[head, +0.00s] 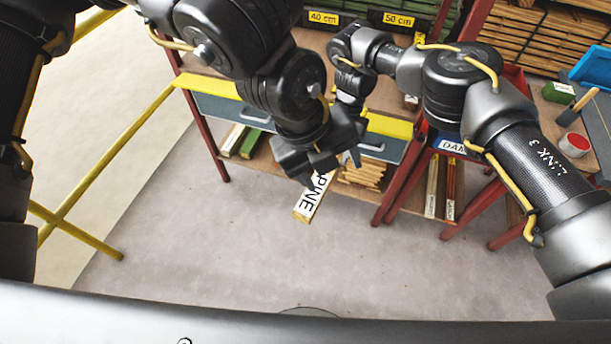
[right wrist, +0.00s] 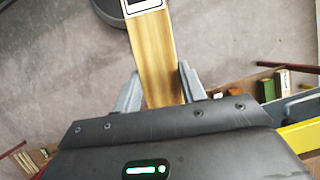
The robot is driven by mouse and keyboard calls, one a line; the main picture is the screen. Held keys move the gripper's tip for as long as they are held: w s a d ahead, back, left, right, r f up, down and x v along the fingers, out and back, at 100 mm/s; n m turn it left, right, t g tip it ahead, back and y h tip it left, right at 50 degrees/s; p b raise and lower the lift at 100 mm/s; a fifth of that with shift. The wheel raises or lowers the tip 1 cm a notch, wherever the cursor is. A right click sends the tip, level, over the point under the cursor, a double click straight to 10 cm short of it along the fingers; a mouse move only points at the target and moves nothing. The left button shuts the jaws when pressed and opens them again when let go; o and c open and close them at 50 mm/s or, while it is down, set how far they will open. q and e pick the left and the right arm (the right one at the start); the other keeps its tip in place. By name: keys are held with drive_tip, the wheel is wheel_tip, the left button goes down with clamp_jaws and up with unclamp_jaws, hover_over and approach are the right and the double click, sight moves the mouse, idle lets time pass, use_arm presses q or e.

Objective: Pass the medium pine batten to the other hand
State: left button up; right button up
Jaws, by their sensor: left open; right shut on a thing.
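The pine batten (head: 312,200) hangs tilted in the middle of the head view, its white label reading "PINE" and its lower end free above the floor. Its upper part is hidden behind my left gripper (head: 318,168). In the right wrist view the batten (right wrist: 153,60) runs between the two grey fingers of my right gripper (right wrist: 158,92), which is shut on it. In the head view my right gripper (head: 350,156) is mostly hidden behind the left one. My left gripper is open, close in front of the batten; whether it touches the wood I cannot tell.
Behind the grippers stands a red-framed bench with grey drawers (head: 232,112) and yellow edges, battens on its lower shelf (head: 268,158). Bins labelled "40 cm" (head: 323,17) and "50 cm" (head: 398,19) are at the back. A yellow rail (head: 110,175) runs left. The floor (head: 200,240) is clear.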

use_arm(q)
drive_tip(key=w+f+m+t, duration=0.1)
drive_tip(key=w+f+m, duration=0.1)
drive_tip(key=f, duration=0.4)
drive_tip(key=w+a+f+m+t+y, duration=0.1)
drive_tip(key=w+f+m, duration=0.1)
drive_tip(key=f+m, duration=0.2)
drive_tip(key=w+a+f+m+t+y, duration=0.1)
drive_tip(key=w+f+m, duration=0.2)
drive_tip(key=f, duration=0.6)
drive_tip(key=shift+a, duration=0.2)
drive_tip(key=c, duration=1.2)
use_arm(e)
drive_tip(key=o, duration=1.2)
drive_tip(key=v, duration=1.2)
